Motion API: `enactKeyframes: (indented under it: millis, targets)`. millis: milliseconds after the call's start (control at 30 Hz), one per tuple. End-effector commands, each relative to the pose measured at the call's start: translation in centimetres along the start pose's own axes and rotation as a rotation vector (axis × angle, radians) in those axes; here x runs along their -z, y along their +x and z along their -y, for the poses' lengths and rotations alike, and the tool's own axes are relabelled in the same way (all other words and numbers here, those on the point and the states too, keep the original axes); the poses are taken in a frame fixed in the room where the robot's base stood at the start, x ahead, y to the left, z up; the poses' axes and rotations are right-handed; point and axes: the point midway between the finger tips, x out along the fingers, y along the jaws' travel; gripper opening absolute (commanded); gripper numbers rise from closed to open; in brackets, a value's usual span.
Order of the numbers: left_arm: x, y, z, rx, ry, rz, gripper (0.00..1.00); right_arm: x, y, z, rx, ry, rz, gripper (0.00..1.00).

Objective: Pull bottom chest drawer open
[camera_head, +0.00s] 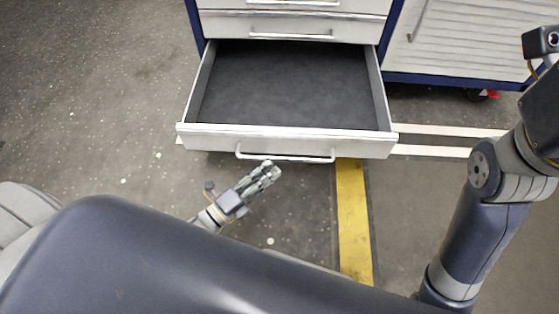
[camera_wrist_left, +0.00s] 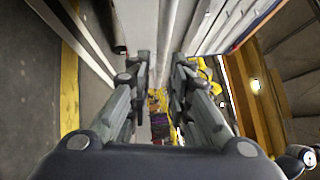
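The lowest visible drawer (camera_head: 290,141) of the white and blue chest stands pulled far out, and its dark-lined inside looks empty. Its bar handle (camera_head: 285,157) runs along the white front. My left gripper (camera_head: 270,168) is just in front of the handle, near its middle, and looks apart from it. In the left wrist view my left gripper (camera_wrist_left: 160,68) has its two fingers spread, with pale surfaces beyond the gap and no object clearly held. My right arm (camera_head: 484,215) rises at the right; its gripper does not show.
Closed drawers (camera_head: 290,25) sit above the open one. A second white cabinet (camera_head: 460,45) on castors stands at the right. A yellow floor stripe (camera_head: 353,220) and white lines (camera_head: 440,151) mark the floor. The floor left of the drawer is clear.

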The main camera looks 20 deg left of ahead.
Motion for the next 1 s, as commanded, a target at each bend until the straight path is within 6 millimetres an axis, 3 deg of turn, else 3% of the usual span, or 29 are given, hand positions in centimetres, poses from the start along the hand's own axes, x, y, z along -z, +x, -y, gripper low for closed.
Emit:
enactKeyframes:
  millis: [100, 333, 1000]
  targets:
    - [0.0, -2.6, -0.1, -0.004, 0.0, 0.0, 0.19, 0.0, 0.0, 0.0, 0.0, 0.0, 0.001, 0.8]
    - [0.0, -5.6, 0.0, -0.002, 0.0, 0.001, 0.19, 0.0, 0.0, 0.0, 0.0, 0.0, 0.001, 0.8]
    - [0.0, -5.9, 0.3, 0.005, -0.004, 0.0, 0.19, -0.1, 0.0, 0.0, -0.001, 0.001, 0.002, 0.8]
